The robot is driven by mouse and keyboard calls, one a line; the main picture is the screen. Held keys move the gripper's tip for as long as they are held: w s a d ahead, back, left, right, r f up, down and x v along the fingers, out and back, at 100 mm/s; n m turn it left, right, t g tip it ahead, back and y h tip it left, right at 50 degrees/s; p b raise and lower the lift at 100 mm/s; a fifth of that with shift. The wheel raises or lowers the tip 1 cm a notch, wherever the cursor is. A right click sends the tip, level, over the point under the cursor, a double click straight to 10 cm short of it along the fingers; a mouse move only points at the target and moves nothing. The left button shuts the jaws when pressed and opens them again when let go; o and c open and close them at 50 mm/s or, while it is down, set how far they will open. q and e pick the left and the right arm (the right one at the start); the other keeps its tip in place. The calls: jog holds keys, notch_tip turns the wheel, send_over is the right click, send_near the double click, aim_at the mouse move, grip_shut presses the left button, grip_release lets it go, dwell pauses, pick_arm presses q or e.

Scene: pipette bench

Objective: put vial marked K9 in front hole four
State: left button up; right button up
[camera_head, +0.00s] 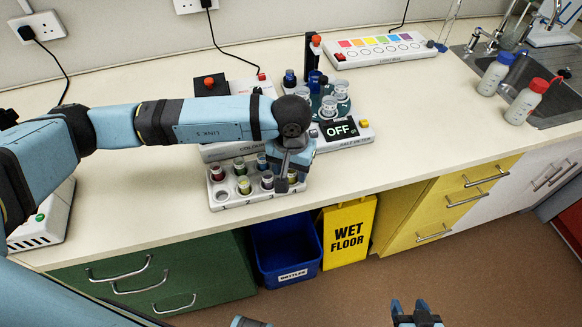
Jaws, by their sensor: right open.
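A white vial rack (246,199) stands at the front edge of the bench with two rows of holes. The front-left hole (221,195) looks empty. My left gripper (286,183) points down over the right end of the front row, at a vial (292,176) there; its fingers are too small and covered to tell whether they hold it. No K9 mark is readable. My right gripper (415,312) is open and empty, low in front of the bench.
Behind the rack are a device reading OFF (340,129) and a round holder with clear-topped vials (330,106). A light box (380,47) with colour squares lies at the back. Bottles (526,101) stand by the sink at right. The bench between is clear.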

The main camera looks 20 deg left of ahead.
pick_arm(q)
jog(key=shift+r+p, duration=0.6)
notch_tip(320, 180, up, 12)
jog(key=b, duration=0.2)
jog(key=shift+f, duration=0.25)
